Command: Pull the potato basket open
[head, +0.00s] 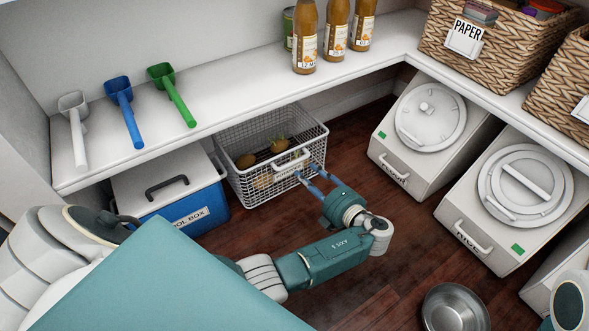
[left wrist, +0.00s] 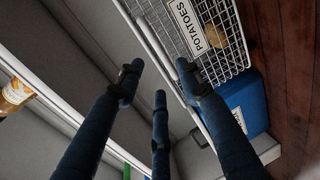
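The potato basket is a white wire basket (head: 237,180) under the shelf, with a few potatoes inside. Its front has a white handle and label. In the left wrist view the label reads POTATOES (left wrist: 188,27), beside the wire mesh (left wrist: 232,42). My left gripper (head: 311,176) is at the basket's front right, its blue fingers pointing toward the handle. Whether a fingertip touches the handle I cannot tell. My right gripper is out of view.
A blue tool box (head: 190,205) stands left of the basket. Two white bins (head: 420,140) (head: 510,200) stand at the right. A metal bowl (head: 453,308) is on the floor. The shelf above holds scoops (head: 122,110) and bottles (head: 335,35). Wood floor before the basket is clear.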

